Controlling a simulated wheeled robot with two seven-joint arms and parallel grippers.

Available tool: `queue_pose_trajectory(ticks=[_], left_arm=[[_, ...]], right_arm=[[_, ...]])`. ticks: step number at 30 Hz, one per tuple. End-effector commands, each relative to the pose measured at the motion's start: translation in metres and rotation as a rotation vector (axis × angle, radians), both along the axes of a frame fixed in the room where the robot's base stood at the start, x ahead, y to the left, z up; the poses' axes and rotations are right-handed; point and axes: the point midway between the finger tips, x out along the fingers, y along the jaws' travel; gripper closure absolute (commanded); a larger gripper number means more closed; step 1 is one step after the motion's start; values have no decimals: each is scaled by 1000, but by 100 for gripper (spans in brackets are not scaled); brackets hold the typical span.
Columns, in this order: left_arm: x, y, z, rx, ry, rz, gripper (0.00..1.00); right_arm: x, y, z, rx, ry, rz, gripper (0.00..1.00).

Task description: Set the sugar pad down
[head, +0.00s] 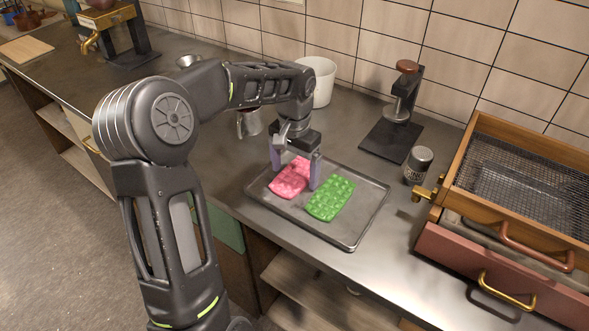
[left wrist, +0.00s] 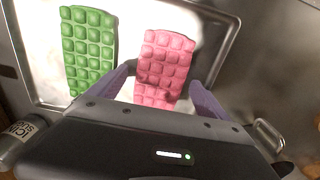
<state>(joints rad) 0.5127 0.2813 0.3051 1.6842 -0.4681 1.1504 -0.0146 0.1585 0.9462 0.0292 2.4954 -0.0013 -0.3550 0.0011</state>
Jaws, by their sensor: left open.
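A pink pad of raised squares (head: 289,181) lies on a shallow metal tray (head: 352,236), on its left part. A green pad of the same kind (head: 331,199) lies beside it on the right, apart from it. Nothing marks either one as the sugar pad. My left gripper (head: 296,174) is open, with its purple fingers on either side of the pink pad. The left wrist view shows the pink pad (left wrist: 164,62) between the spread fingers, its near end hidden by the gripper body, and the green pad (left wrist: 88,47) outside them. My right gripper is not seen.
A labelled shaker can (head: 418,165) stands right of the tray, near a wooden mesh-topped box (head: 458,160) with handles. A black press stand (head: 385,142), a white pot (head: 322,84) and a metal jug (head: 249,124) stand behind the tray. The counter's left stretch is fairly clear.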

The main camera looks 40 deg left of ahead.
Motion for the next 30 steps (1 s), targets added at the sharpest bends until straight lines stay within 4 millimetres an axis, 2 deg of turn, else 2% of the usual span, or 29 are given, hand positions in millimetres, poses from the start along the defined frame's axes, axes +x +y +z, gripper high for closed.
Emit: queue_pose_trajectory(ticks=[5, 11, 14, 23, 25, 30], left_arm=[[0, 0, 1, 0, 0, 0, 11], [1, 0, 14, 1, -3, 1, 11], [1, 0, 30, 1, -4, 0, 11], [1, 0, 92, 1, -5, 0, 11], [0, 0, 110, 0, -1, -1, 11], [0, 0, 124, 0, -1, -1, 11]], right_arm=[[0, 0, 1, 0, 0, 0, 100], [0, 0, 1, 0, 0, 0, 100], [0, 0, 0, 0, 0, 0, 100], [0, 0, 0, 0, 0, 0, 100], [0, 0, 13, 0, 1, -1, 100], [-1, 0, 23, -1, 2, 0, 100]])
